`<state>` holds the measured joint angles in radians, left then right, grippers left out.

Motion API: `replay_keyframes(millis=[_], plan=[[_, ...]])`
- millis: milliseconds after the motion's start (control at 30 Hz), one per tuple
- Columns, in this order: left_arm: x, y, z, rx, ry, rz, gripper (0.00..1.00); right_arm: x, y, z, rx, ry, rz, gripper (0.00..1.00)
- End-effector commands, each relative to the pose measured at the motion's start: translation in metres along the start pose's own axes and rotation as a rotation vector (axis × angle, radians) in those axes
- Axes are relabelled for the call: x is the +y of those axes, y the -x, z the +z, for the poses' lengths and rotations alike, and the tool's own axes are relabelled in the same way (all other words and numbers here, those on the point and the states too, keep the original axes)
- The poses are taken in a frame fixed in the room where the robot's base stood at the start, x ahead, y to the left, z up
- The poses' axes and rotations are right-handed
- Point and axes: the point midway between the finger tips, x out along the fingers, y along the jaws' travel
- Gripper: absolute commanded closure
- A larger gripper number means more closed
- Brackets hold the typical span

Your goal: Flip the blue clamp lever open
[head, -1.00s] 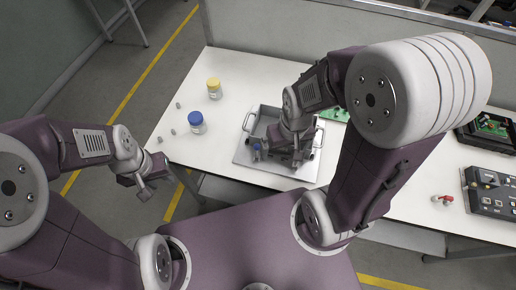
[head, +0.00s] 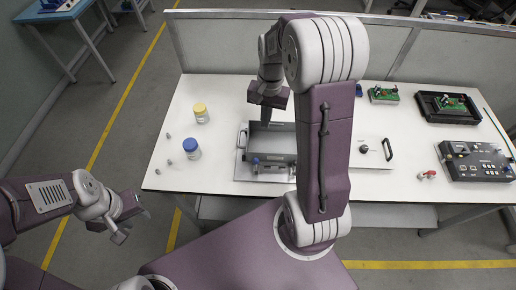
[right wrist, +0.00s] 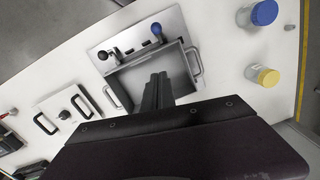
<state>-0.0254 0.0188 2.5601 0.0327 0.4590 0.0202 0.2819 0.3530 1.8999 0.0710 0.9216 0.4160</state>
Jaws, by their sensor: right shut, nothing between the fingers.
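The blue clamp lever's knob (head: 256,161) is at the front edge of an open grey metal box (head: 270,139) on the white table. In the right wrist view the blue knob (right wrist: 156,28) tops a short lever on the box's plate, beside a black-knobbed lever (right wrist: 114,50). My right gripper (head: 266,118) is above the back part of the box, apart from the blue lever. In the right wrist view its fingers (right wrist: 160,78) are closed together and empty. My left gripper (head: 133,225) is off the table's front left, fingers apart and empty.
A yellow-lidded jar (head: 201,113) and a blue-lidded jar (head: 191,148) stand left of the box. A lid plate with a black handle (head: 387,149) lies right of it. A control box (head: 475,160) and green circuit boards are further right. A low partition (head: 230,47) runs behind.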

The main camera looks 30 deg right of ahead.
Motion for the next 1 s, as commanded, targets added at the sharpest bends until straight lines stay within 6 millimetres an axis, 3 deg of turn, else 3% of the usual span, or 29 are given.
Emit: replay_keyframes(millis=[233, 633, 800, 1000], plan=[[0.0, -0.002, 0.0, 0.0, 0.001, 0.0, 0.66, -0.001, -0.019, 0.001, -0.002, 0.003, 0.001, 1.0], [0.0, -0.008, 0.001, 0.0, 0.0, 0.0, 0.66, 0.0, -0.105, 0.001, -0.003, 0.004, 0.002, 1.0], [0.0, -0.004, 0.0, 0.0, 0.001, 0.0, 0.66, -0.001, -0.107, 0.028, -0.001, 0.005, 0.001, 1.0], [0.0, -0.003, 0.0, 0.0, 0.0, 0.0, 0.66, -0.001, -0.11, 0.039, 0.002, 0.004, -0.001, 1.0]])
